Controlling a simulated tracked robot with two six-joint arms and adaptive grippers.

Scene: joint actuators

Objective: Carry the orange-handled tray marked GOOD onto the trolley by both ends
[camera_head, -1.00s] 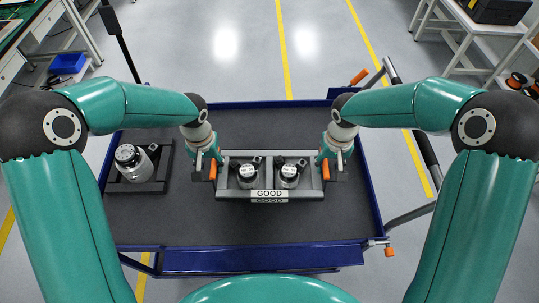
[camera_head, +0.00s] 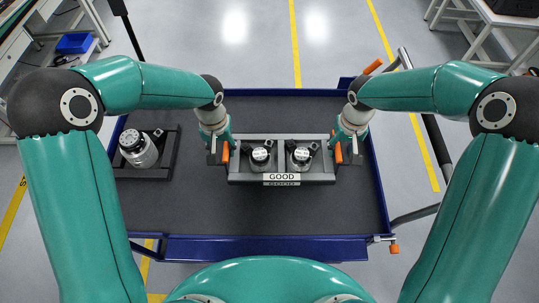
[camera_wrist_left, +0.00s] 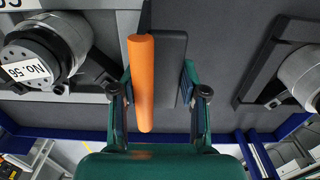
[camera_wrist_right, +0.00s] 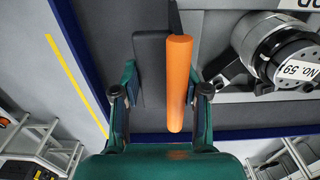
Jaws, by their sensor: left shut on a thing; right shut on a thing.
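The grey tray (camera_head: 254,180) marked GOOD is over the dark deck of the blue-edged trolley (camera_head: 230,215). Whether it touches the deck is unclear. It carries two silver and black actuators, one at left (camera_head: 261,157) and one at right (camera_head: 301,156). My left gripper (camera_head: 219,154) is shut on the left orange handle, which shows in the left wrist view (camera_wrist_left: 141,85). My right gripper (camera_head: 347,154) is shut on the right orange handle, which shows in the right wrist view (camera_wrist_right: 179,85). The tray looks about level.
A dark tray (camera_head: 172,165) holding a silver actuator (camera_head: 139,150) sits on the deck at left, a short gap from the GOOD tray. The deck in front of and behind the GOOD tray is bare. The trolley's handle rail (camera_head: 436,140) stands at right.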

